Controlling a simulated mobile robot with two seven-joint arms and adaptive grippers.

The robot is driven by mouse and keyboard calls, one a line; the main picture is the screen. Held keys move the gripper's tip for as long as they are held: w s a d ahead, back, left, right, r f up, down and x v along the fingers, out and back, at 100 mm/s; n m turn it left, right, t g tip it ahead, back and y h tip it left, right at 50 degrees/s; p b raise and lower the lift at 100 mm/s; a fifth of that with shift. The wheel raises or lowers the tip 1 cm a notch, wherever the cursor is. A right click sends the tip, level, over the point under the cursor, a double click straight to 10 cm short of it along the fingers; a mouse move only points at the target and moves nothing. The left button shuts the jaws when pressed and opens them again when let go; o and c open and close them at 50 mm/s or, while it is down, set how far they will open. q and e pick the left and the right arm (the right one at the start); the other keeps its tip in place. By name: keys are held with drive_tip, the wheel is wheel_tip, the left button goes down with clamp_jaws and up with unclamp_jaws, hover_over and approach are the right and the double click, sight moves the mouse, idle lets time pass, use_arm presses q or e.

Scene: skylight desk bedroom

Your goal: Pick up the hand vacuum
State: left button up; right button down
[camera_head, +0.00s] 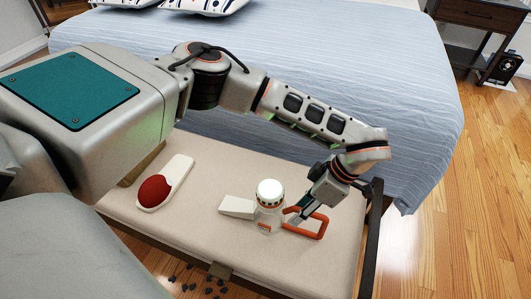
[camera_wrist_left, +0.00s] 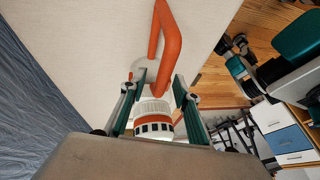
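The hand vacuum (camera_head: 269,194) lies on a cream padded bench (camera_head: 310,262), with a white nozzle to the left, a white ribbed cap with an orange ring, and an orange loop handle to the right. My left gripper (camera_head: 304,208) reaches down from the right at the handle. In the left wrist view, the hand vacuum's handle (camera_wrist_left: 166,42) runs between the two open fingers of my left gripper (camera_wrist_left: 159,78), with gaps visible on both sides. The cap shows closer to the wrist, between the finger bases. My right gripper is not in view.
A white object with a dark red rounded end (camera_head: 155,191) lies on the bench to the left. A bed with a blue striped cover (camera_head: 410,85) stands behind. A dark metal bar (camera_head: 370,235) borders the bench's right end. Dark bits (camera_head: 209,290) lie on the floor in front.

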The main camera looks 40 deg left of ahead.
use_arm(q)
clamp_jaws()
drive_tip(key=shift+r, duration=0.1)
